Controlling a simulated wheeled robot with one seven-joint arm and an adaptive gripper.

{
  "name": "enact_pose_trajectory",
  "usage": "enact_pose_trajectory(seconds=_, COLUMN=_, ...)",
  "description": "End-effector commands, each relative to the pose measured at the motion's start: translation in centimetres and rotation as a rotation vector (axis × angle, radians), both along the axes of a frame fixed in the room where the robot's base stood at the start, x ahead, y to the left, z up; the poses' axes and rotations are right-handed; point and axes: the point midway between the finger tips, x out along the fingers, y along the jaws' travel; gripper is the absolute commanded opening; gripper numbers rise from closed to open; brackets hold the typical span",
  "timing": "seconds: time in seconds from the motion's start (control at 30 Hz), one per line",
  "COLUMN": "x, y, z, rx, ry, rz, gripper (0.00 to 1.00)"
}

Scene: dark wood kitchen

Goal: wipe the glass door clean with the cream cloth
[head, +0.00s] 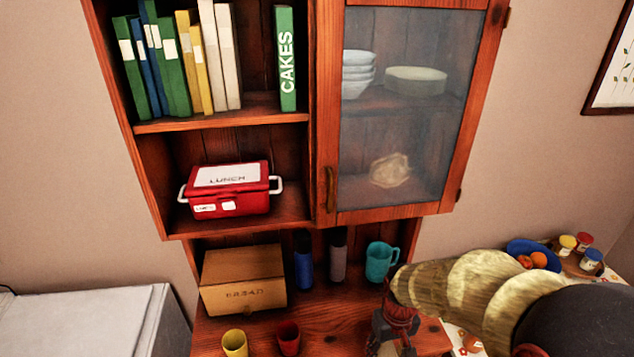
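The glass door (433,132) is the hazy, greyish pane in a red-brown wooden frame at the upper right of the cabinet. It looks shut, with a handle (330,188) on its left side. A crumpled cream thing (390,171), probably the cream cloth, shows at the lower middle of the pane. It looks dulled, as if behind the glass on the lower shelf, but I cannot be sure. My gripper (394,340) is low at the bottom of the view, below the door and apart from it. Its fingers are small and dark, and I cannot tell whether they are open.
White bowls (358,75) and a pale round thing (416,80) stand behind the glass. A teal mug (380,262) is close to my gripper. A bread box (243,279), two bottles and two cups stand on the counter. A red lunch box (230,189) sits on the open shelf.

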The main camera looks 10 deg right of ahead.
Motion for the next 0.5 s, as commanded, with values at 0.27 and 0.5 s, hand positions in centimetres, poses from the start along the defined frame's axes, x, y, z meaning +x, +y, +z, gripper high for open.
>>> enact_pose_trajectory(seconds=0.27, x=5.1, y=-0.5, z=1.2, rx=0.000, ry=0.000, rz=-0.069, gripper=0.26)
enact_pose_trajectory(seconds=0.5, x=12.5, y=1.0, z=-2.1, rx=0.000, ry=0.004, rz=-0.075, gripper=0.26)
